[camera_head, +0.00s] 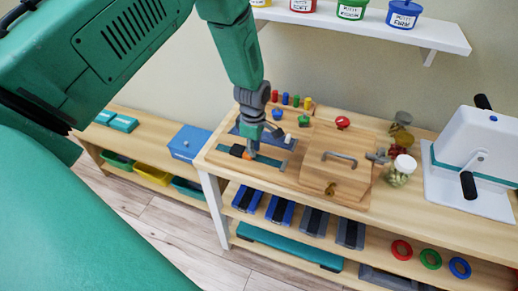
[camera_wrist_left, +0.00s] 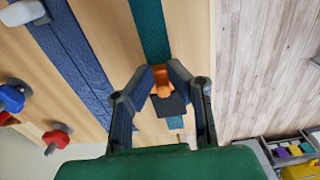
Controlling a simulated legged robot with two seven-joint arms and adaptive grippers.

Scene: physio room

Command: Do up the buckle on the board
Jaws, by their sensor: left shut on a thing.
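The wooden board (camera_head: 290,178) lies on the bench and carries a teal strap and a blue strap. The teal strap (camera_wrist_left: 150,28) ends at an orange buckle part (camera_wrist_left: 161,78), which also shows in the head view (camera_head: 237,150). A dark buckle part (camera_wrist_left: 170,105) lies right against the orange one, with a short teal piece (camera_wrist_left: 175,122) beyond it. I cannot tell whether the two parts are locked. My left gripper (camera_head: 251,153) is down at the teal strap, its fingers (camera_wrist_left: 160,73) shut on the orange buckle part. My right gripper is not in view.
The blue strap (camera_wrist_left: 75,55) with a white buckle (camera_head: 288,138) runs beside the teal one. Coloured pegs (camera_head: 285,99) and a red knob (camera_head: 342,122) stand behind. A handled wooden door (camera_head: 335,175), a jar (camera_head: 400,172) and a white cranked machine (camera_head: 470,165) are to the right.

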